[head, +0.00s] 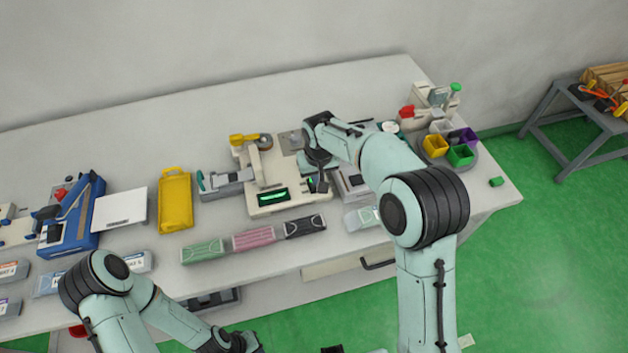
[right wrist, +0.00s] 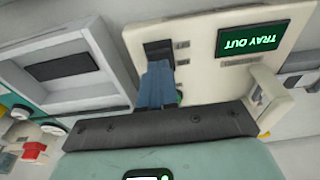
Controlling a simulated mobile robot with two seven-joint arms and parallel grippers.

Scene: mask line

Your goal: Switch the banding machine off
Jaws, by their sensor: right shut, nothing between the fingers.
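The banding machine (head: 278,208) appears to be the beige unit in the middle of the bench, with a lit green display (head: 272,196). In the right wrist view its display (right wrist: 253,40) reads "TRAY OUT", upside down. A dark switch-like recess (right wrist: 158,50) sits beside the display on the panel. My right gripper (head: 318,184) is at the machine's right front corner. Its blue fingers (right wrist: 157,86) are shut and empty, their tips over or at the recess; contact cannot be told. My left gripper (head: 238,342) is low at the bottom edge, away from the bench top; its fingers are unclear.
A grey open-framed box (right wrist: 68,72) stands close beside my right gripper. Green, pink and black mask packs (head: 253,238) lie along the front. A carousel of coloured bins (head: 450,165) is at right.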

